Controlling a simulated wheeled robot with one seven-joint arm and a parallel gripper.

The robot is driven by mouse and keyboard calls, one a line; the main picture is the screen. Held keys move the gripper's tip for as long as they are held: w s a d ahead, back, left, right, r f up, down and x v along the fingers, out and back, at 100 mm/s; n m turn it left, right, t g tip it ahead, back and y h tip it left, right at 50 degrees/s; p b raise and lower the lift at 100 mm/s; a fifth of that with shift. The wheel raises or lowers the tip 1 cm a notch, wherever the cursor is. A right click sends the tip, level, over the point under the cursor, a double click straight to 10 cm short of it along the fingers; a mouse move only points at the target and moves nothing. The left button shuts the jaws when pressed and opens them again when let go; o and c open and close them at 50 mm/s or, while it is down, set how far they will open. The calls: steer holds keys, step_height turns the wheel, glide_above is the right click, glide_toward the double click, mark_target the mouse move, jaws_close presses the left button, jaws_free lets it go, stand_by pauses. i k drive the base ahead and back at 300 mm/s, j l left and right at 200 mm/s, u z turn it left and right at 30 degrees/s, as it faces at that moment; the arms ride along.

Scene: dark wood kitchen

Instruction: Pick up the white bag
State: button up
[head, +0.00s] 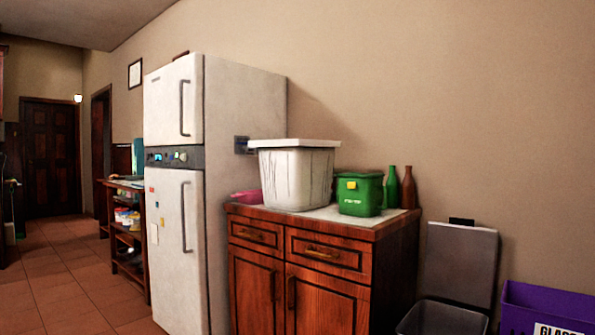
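I see no clear white bag in the head view. The nearest white thing is a large white bin-like container (296,178) with a flat lid, standing upright on the wooden cabinet (330,228). Its sides look creased or streaked, and I cannot tell whether a bag lines it. My gripper is not in view.
A green lidded box (360,194), a green bottle (392,187), a brown bottle (408,188) and a pink bowl (246,196) share the cabinet top. A white fridge (181,210) stands left. An open grey bin (443,318) and purple crate (540,308) are right. Tiled floor (75,280) is clear at left.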

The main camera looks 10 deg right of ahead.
mark_target(296, 174)
steer(key=i+j+z, duration=0.15)
steer(key=i+j, duration=0.55)
steer(key=i, duration=0.05)
